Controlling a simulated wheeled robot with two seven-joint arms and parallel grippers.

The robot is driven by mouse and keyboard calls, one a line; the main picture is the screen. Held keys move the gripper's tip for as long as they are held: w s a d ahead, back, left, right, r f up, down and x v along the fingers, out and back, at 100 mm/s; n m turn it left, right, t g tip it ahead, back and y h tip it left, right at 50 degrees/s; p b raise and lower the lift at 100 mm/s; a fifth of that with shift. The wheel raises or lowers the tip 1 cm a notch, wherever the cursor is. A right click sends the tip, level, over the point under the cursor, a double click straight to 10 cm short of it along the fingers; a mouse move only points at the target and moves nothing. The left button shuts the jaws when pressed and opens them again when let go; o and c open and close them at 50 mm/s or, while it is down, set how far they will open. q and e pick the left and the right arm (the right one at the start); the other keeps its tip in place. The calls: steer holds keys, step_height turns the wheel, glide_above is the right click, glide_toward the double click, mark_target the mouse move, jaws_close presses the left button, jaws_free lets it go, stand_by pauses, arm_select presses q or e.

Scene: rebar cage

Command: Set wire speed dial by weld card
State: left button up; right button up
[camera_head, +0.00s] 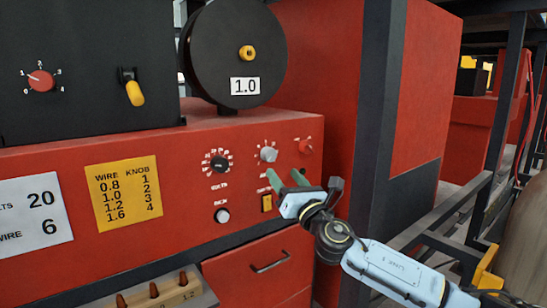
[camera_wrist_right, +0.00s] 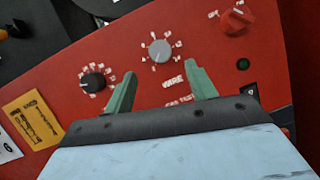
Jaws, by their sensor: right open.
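The grey wire dial (camera_head: 268,154) is on the red welder front panel (camera_head: 120,240); it also shows in the right wrist view (camera_wrist_right: 160,50), above the "WIRE" label. My right gripper (camera_head: 284,174) is open and empty, in front of the panel just below the grey dial. In the right wrist view its green fingers (camera_wrist_right: 161,72) stand apart, with the dial ahead between them; no contact shows. The white weld card (camera_head: 32,217) at the left reads 20 for volts and 6 for wire. My left gripper is not in view.
A black volts dial (camera_head: 219,163) is left of the grey dial, a red knob (camera_head: 305,147) right. A yellow chart (camera_head: 124,190) lists wire and knob numbers. A spool marked 1.0 (camera_head: 230,50) stands above. A dark post (camera_head: 375,130) rises at the right.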

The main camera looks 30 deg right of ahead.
mark_target(271, 157)
steer(key=p+x, duration=0.1)
steer(key=x, duration=0.6)
steer(key=shift+c, duration=0.2)
steer(key=c, duration=0.9)
